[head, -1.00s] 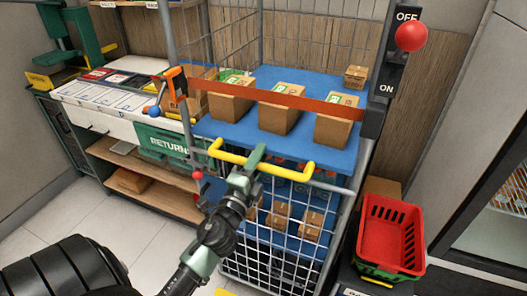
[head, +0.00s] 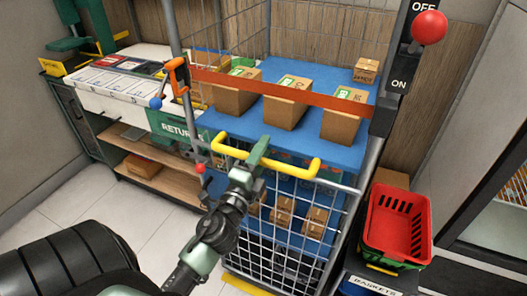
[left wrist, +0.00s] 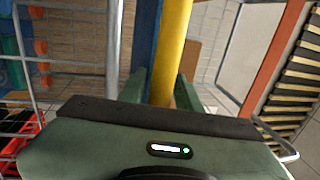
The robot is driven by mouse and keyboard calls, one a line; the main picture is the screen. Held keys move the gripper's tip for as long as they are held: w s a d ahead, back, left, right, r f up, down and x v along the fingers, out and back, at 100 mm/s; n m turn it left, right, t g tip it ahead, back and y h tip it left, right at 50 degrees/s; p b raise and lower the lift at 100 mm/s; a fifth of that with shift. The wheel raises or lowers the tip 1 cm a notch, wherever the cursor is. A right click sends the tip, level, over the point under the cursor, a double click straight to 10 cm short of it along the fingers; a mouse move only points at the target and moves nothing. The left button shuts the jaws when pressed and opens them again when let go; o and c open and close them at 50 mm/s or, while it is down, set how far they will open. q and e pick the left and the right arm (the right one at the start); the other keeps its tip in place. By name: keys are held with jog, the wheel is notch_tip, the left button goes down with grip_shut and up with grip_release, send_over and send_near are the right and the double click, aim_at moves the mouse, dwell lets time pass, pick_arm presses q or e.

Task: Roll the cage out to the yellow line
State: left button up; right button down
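The wire roll cage (head: 290,240) stands upright in the middle of the head view, with blue shelves holding cardboard boxes. An orange-red strap (head: 285,90) crosses its front. My left gripper (head: 258,153) is at the yellow handle (head: 228,151) on the cage's front. In the left wrist view the yellow handle bar (left wrist: 172,50) runs between the two green fingers of my left gripper (left wrist: 160,90), which sit close on both sides of it. Part of a yellow line (head: 246,286) shows on the floor at the cage's front foot. My right gripper is not in view.
A bench (head: 150,175) with a green returns bin (head: 178,130) stands left of the cage. A red basket (head: 397,225) and a post with a red knob (head: 429,27) are close on the right. Light tiled floor (head: 115,225) is clear at lower left.

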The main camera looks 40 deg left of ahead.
pick_arm(q)
jog(key=shift+s+r, duration=0.1)
jog(key=shift+r, duration=0.1)
jog(key=shift+f, duration=0.25)
jog(key=b+v, duration=0.4)
jog(key=v, duration=0.3)
jog(key=shift+s+d, duration=0.1)
jog(key=shift+s, duration=0.25)
